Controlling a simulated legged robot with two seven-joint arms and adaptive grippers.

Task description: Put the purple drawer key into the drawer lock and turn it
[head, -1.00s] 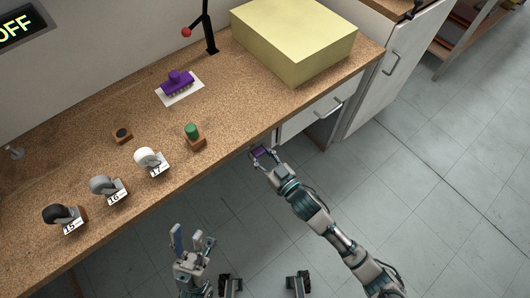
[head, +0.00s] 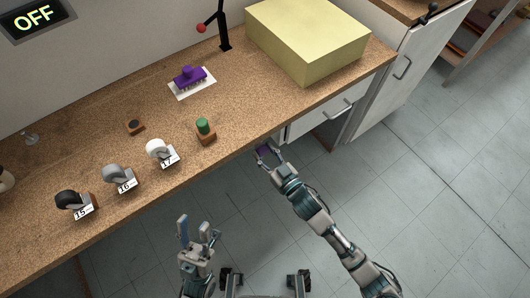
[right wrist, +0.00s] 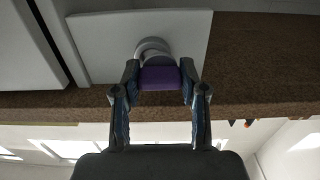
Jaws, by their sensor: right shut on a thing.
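The purple drawer key (right wrist: 159,78) is between the fingertips of my right gripper (right wrist: 157,88), which is shut on it. In the right wrist view the key's purple head is right in front of the round grey drawer lock (right wrist: 153,46) on a pale drawer front (right wrist: 108,38). The key's shaft is hidden, so I cannot tell how deep it sits. In the head view my right gripper (head: 267,150) is at the bench's front edge, left of the drawer handle (head: 338,113); a bit of purple shows in it. My left gripper (head: 197,233) is open and empty, in front of the bench.
The wooden bench (head: 100,150) carries a yellow box (head: 308,40), a purple brush-like object (head: 189,76) on a white card, a green-topped block (head: 204,131) and several numbered knobs (head: 160,152). A white cabinet (head: 400,75) stands at the right. Open floor lies in front.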

